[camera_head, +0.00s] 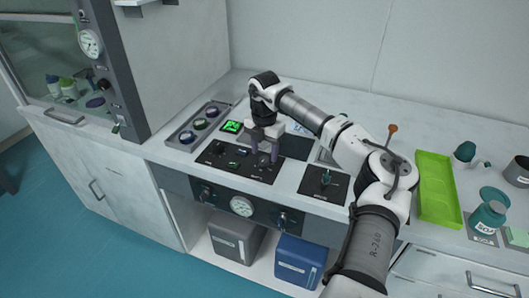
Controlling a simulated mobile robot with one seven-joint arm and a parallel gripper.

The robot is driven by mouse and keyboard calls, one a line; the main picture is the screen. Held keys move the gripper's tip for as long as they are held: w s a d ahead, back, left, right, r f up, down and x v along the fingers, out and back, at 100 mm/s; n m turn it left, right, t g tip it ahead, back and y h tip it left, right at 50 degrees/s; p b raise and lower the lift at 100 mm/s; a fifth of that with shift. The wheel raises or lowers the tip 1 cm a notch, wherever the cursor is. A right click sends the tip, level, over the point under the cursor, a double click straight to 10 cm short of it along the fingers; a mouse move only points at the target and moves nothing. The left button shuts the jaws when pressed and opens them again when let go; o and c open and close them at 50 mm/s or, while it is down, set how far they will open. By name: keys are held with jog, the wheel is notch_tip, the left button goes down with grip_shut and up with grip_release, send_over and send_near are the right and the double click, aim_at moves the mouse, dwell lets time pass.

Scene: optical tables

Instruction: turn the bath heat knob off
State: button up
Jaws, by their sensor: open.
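A black control panel (262,172) lies on the bench top, with small dark knobs and labels too small to read. One round dark knob (218,148) is near its left end. I cannot tell which knob is the bath heat knob. My gripper (265,151) points down over the right part of this panel, its two fingers apart and nothing seen between them. The fingers hide part of the panel, and I cannot tell whether they touch a knob there.
A tray (182,137) of round jars and a green-lit display (232,127) stand left of the gripper. A second black panel (311,183) with an upright fitting is to the right. A gauge (241,206) is on the bench front. A green tray (437,214) lies farther right.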

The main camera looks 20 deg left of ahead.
aim_at(264, 161)
jog(key=shift+f, duration=1.35)
jog(key=shift+c, duration=0.4)
jog(key=c, duration=0.9)
